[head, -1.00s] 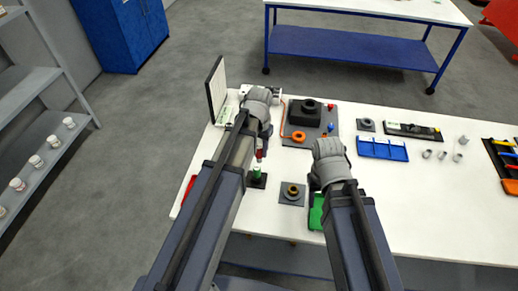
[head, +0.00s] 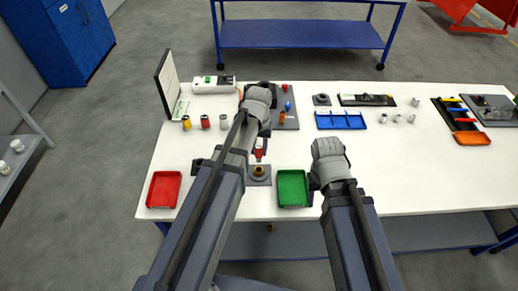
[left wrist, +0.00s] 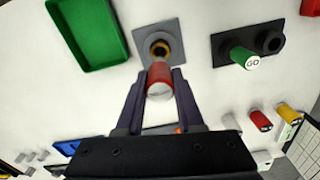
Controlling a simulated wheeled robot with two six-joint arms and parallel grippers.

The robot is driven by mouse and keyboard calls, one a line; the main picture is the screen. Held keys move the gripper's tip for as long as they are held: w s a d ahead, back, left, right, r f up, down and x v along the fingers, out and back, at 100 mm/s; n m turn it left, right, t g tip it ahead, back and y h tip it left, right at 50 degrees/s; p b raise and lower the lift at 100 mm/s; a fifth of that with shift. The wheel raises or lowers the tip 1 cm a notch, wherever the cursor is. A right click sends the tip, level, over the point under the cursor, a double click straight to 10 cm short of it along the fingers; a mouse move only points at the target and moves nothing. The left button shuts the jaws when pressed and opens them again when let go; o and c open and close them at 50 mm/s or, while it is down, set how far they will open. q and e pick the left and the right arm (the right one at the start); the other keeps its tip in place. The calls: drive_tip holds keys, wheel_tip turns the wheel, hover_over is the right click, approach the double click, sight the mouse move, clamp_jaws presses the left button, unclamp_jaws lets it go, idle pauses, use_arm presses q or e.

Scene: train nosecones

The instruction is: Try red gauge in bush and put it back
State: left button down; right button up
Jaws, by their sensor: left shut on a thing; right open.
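My left gripper (left wrist: 160,76) is shut on the red gauge (left wrist: 160,88), a small red cylinder with a pale end. The gauge also shows in the head view (head: 259,149). The bush (left wrist: 159,47) is a brass-coloured ring in a dark holder on a grey square plate (head: 259,174). The gauge's end is close to the bush and overlaps its rim in the left wrist view; I cannot tell whether they touch. A black gauge stand (left wrist: 268,41) beside it holds a green GO gauge (left wrist: 243,58) and has an empty ring. My right gripper (head: 317,183) is open and empty.
A green tray (head: 292,188) lies right of the bush, near my right gripper. A red tray (head: 164,189) lies at the left front. Several small cylinders, a blue divided tray (head: 340,121) and a grey fixture board (head: 290,118) stand further back. The right front table is clear.

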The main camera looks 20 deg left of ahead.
sight(258, 158)
use_arm(q)
drive_tip(key=shift+f, duration=0.1)
drive_tip(key=shift+f+b, duration=2.5)
drive_tip(key=shift+b, duration=0.15)
drive_tip(key=shift+f+b, duration=1.6)
idle(3.7)
